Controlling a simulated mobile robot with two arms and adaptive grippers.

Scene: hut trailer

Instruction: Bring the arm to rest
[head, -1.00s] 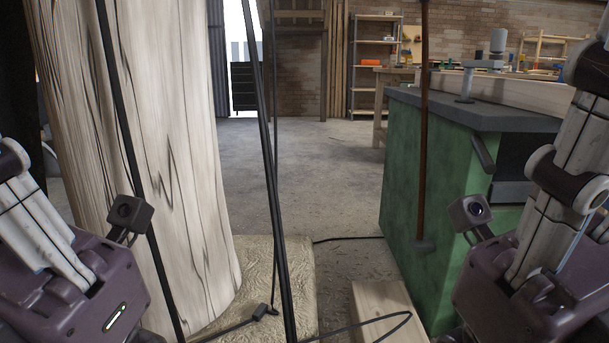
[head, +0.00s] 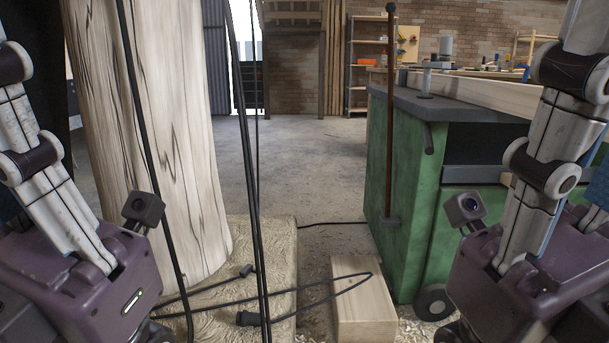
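My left arm's purple wrist housing (head: 85,275) with a small camera fills the lower left of the head view. My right arm's purple wrist housing (head: 510,280) with a similar camera fills the lower right. The fingers of both grippers are cut off by the bottom edge, so whether they are open or shut does not show. Nothing held is visible. Both arm links rise upright along the sides of the picture.
A thick pale wooden trunk (head: 155,150) stands left, with dark cables hanging before it. A green cabinet machine (head: 405,180) stands right. A wood block (head: 362,300) lies on the floor between. Open concrete floor (head: 300,165) lies beyond; shelves (head: 372,60) stand at the back.

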